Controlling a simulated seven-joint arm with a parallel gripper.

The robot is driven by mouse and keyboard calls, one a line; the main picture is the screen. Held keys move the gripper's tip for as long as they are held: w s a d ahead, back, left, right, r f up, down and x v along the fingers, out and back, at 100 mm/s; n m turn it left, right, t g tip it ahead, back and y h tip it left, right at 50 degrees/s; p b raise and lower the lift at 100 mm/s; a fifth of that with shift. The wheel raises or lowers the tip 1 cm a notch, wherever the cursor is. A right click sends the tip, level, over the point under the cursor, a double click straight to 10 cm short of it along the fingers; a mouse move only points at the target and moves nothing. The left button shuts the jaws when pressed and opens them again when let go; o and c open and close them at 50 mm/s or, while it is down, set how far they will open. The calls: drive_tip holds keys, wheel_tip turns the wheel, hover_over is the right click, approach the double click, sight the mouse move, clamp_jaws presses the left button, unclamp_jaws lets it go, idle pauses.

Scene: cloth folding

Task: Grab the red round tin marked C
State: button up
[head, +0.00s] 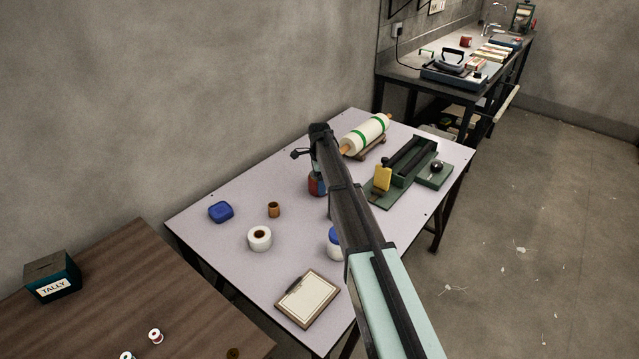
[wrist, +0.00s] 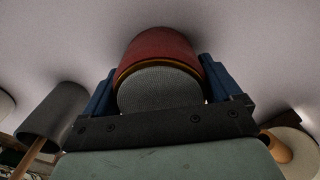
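A red round tin (head: 319,188) stands on the pale table, partly hidden behind my arm in the head view. In the wrist view the tin (wrist: 160,48) shows a red side, a gold rim and a grey, fine-textured end facing me. No letter C can be read on it. My gripper (head: 315,180) is down at the tin. In the wrist view its two blue fingers (wrist: 158,78) flank the tin on the left and right, with no clear gap. Whether they press on it or only stand beside it cannot be told.

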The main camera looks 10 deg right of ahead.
drive_tip(key=c, duration=0.8)
